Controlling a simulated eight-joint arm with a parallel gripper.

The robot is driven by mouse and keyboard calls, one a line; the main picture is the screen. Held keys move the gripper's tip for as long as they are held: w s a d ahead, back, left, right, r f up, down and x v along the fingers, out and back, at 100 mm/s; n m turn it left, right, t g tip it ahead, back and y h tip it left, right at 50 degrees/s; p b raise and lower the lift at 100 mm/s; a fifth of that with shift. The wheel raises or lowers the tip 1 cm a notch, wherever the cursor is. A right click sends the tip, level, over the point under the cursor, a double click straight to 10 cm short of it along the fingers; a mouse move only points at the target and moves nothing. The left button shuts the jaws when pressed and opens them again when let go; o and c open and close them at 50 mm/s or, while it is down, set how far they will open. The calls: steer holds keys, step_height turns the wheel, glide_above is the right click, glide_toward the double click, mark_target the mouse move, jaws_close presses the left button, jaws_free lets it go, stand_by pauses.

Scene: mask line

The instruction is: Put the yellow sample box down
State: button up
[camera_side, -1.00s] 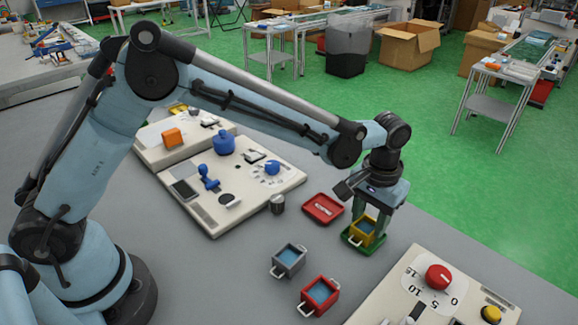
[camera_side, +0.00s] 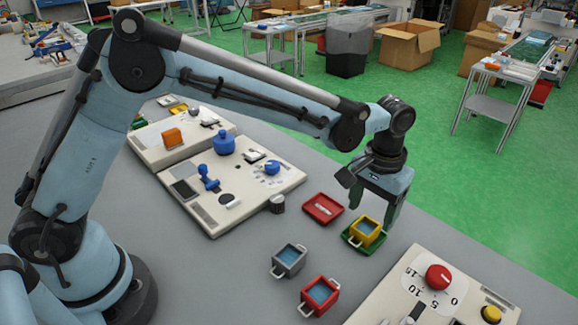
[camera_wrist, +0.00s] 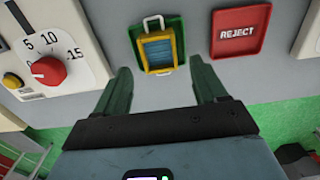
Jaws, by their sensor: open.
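The yellow sample box (camera_side: 366,231) has a blue top and pale handles and sits on the green tray (camera_side: 349,240). In the wrist view the yellow box (camera_wrist: 143,50) lies within the green tray (camera_wrist: 181,27), beyond my fingertips. My gripper (camera_side: 376,208) is open and empty, raised above and behind the box, apart from it. In the wrist view its two green fingers (camera_wrist: 161,76) are spread wide with nothing between them.
The red reject tray (camera_side: 323,208) lies just left of the green tray. A grey box (camera_side: 289,260) and a red box (camera_side: 319,296) stand nearer the front. A panel with a red dial (camera_side: 438,277) is at the lower right.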

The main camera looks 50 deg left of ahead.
mark_target(369, 224)
steer(key=s+a+r+t, duration=0.15)
steer(key=a+r, duration=0.35)
steer(key=r, duration=0.7)
steer(key=s+a+f+t, duration=0.3)
steer(key=s+a+t, duration=0.2)
steer(key=s+a, duration=0.9)
steer(key=shift+a+f+t, duration=0.2)
steer(key=shift+a+t, duration=0.15)
steer(key=shift+a, duration=0.4)
